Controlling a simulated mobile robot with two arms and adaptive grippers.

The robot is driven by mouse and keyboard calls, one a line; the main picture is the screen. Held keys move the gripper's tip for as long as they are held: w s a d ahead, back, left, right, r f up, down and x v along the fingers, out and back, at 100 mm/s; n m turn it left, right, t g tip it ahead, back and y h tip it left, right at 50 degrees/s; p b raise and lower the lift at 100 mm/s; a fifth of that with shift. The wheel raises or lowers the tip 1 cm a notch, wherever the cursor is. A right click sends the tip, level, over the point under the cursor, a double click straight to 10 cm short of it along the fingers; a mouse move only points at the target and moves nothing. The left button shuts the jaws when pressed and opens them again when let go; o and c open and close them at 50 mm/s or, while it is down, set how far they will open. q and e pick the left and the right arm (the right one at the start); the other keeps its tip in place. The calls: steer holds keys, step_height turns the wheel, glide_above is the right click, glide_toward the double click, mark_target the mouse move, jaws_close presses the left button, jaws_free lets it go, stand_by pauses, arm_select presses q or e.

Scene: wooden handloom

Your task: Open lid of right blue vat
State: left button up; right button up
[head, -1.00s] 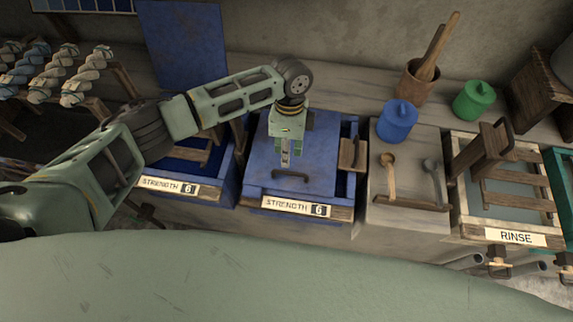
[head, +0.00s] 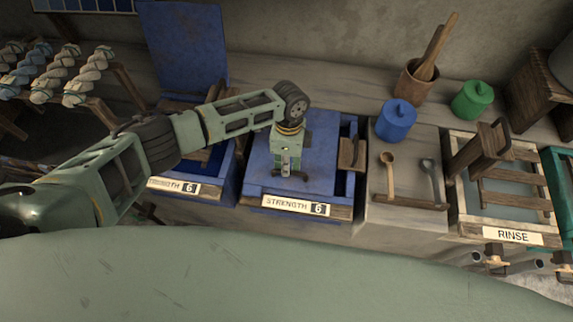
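The right blue vat (head: 252,191) stands at the middle of the head view, with a "STRENGTH 6" label (head: 295,205) on its front. Its blue lid (head: 318,150) lies flat and covers most of the vat; a dark strip of the inside shows at the right. My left gripper (head: 287,172) is over the front part of the lid, at its dark handle (head: 303,178), and covers the handle's middle. I cannot tell whether its fingers are open or shut on the handle. My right gripper is not in view.
The left blue vat (head: 222,185) has its lid (head: 185,50) standing upright. A wooden block (head: 352,153) sits at the right vat's right edge. To the right are a blue jar (head: 397,121), a wooden spoon (head: 389,172), a mortar (head: 415,84) and a rinse basin (head: 515,236).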

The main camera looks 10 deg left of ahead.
arm_select(q)
jaws_close()
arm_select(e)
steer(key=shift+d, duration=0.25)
arm_select(q)
steer(key=shift+r, duration=0.25)
steer(key=w+r+b, duration=0.1)
steer(key=w+r, duration=0.3)
steer(key=r, duration=0.3)
steer(key=w+r+g+b, duration=0.1)
steer(key=w+r, duration=0.3)
steer(key=r, duration=0.4)
steer(key=shift+w, duration=0.4)
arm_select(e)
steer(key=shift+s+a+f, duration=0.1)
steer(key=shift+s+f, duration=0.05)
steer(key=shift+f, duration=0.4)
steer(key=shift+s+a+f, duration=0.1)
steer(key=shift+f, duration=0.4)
arm_select(q)
steer(key=shift+a+r, duration=0.1)
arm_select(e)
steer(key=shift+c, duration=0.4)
